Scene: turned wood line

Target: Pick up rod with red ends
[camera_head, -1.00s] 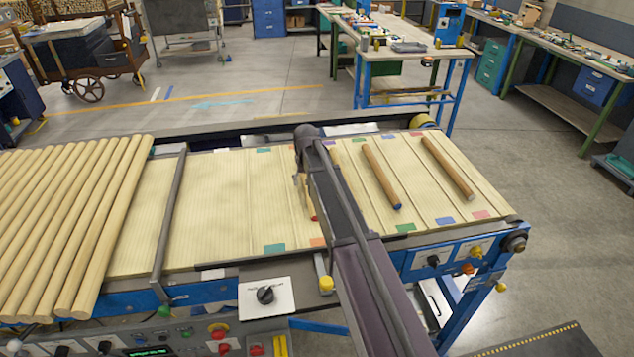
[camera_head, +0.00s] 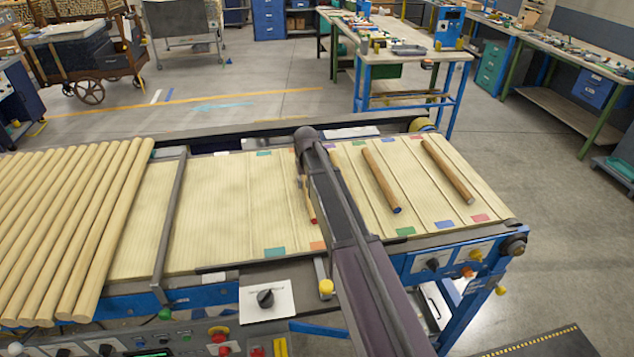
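The rod with red ends (camera_head: 312,212) lies on the ribbed belt, mostly hidden behind my arm. Only its red near end and a short strip of wood show, just left of the arm. A rod with a blue end (camera_head: 381,179) lies to the right of my arm. A plain brown rod (camera_head: 447,170) lies farther right.
Several long pale rods (camera_head: 80,220) lie side by side at the left. A grey crossbar (camera_head: 170,225) spans the belt (camera_head: 220,210). Coloured patches mark lanes along both belt edges. A control panel (camera_head: 266,298) is at the front. The right lanes between rods are clear.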

